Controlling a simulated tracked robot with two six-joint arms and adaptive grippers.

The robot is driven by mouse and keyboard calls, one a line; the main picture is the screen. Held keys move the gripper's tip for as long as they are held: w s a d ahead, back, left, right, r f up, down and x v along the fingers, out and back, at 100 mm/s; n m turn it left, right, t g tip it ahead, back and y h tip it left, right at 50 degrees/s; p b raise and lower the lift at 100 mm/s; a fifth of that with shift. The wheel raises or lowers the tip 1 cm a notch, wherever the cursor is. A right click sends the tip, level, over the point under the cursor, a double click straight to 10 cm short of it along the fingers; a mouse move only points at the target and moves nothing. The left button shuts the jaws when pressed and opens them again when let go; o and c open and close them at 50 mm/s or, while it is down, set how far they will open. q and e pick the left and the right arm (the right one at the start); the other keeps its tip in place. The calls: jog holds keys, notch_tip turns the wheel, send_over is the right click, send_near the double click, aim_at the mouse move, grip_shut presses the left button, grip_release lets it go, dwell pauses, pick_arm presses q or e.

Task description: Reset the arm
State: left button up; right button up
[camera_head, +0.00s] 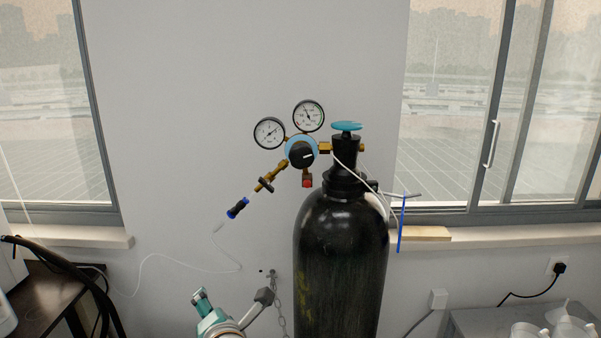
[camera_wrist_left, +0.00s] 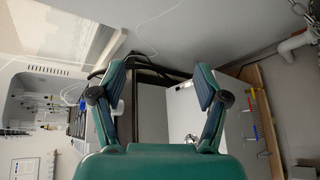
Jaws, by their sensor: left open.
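My left gripper (camera_wrist_left: 160,82) is open and empty in the left wrist view, its two green fingers spread wide apart. In the head view a teal part of my left arm and gripper (camera_head: 207,309) shows at the bottom edge, left of the black gas cylinder (camera_head: 340,260). It is apart from the cylinder. The fingertips cannot be made out clearly there. My right gripper is in neither view.
The cylinder carries a regulator with two gauges (camera_head: 303,150) and a blue-topped valve (camera_head: 346,127). A thin white tube (camera_head: 180,262) hangs at left. A dark table (camera_head: 45,295) stands at left; a grey table (camera_head: 480,322) at right. A chain (camera_head: 278,310) hangs beside the cylinder.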

pick_arm(q)
jog(key=s+a+f+m+g+h, duration=0.1)
jog(key=s+a+f+m+g, duration=0.15)
jog(key=f, duration=0.75)
jog(key=s+a+f+m+g+h, duration=0.1)
jog(key=s+a+f+m, duration=0.2)
jog(key=f, duration=0.8)
jog(key=s+a+f+m+g+h, duration=0.15)
jog(key=f+m, duration=0.35)
jog(key=f, duration=0.5)
jog(key=s+d+f+m+g+h, duration=0.3)
jog(key=s+d+f+m, duration=0.1)
jog(key=s+m, duration=0.4)
jog(key=s+d+f+m+g+h, duration=0.3)
jog(key=s+d+m, duration=0.4)
jog(key=s, duration=0.4)
jog(key=shift+f+m+g, duration=0.55)
jog(key=shift+g, duration=0.05)
